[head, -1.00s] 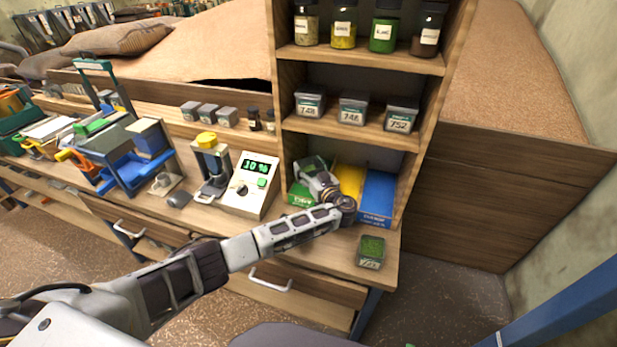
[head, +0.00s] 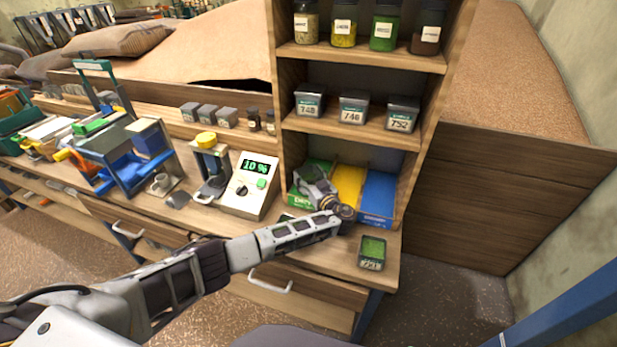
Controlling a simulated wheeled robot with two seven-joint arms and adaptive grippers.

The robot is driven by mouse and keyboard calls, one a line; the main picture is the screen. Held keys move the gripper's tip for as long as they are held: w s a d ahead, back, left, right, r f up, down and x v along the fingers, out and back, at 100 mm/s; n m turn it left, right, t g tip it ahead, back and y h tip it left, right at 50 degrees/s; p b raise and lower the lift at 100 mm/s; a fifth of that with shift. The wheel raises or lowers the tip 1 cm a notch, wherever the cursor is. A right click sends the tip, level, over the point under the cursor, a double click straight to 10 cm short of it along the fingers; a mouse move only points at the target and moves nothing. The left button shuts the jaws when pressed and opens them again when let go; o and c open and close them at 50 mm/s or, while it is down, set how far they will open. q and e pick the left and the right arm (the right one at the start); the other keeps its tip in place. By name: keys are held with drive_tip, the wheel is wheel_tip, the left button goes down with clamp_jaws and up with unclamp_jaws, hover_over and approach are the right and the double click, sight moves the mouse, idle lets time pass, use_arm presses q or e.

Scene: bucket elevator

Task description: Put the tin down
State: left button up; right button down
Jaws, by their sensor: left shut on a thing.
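My left gripper (head: 312,187) reaches into the lowest bay of the wooden shelf, in front of the green and yellow trays. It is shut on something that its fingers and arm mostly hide. A small dark edge (head: 287,217) shows just below it on the bench, beside my forearm; I cannot tell whether this is the held tin. Another tin (head: 372,252), with green contents and a number label, stands on the bench's right front corner, apart from the gripper. My right gripper is out of view.
The shelf (head: 350,128) holds numbered tins and jars above the gripper. A blue tray (head: 378,195) stands right of the yellow tray (head: 350,186). A meter with a green display (head: 250,187) stands left of the gripper. Bare bench lies around the standing tin.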

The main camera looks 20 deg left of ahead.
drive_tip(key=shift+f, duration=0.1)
use_arm(q)
drive_tip(key=o, duration=0.8)
drive_tip(key=shift+f, duration=0.1)
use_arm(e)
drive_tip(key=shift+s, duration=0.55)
use_arm(q)
drive_tip(key=shift+s+d, duration=0.15)
drive_tip(key=shift+p+v, duration=0.35)
drive_tip(key=shift+v, duration=5.45)
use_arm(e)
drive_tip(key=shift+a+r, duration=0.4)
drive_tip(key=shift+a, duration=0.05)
use_arm(q)
drive_tip(key=shift+d+r, duration=0.1)
drive_tip(key=shift+r, duration=0.15)
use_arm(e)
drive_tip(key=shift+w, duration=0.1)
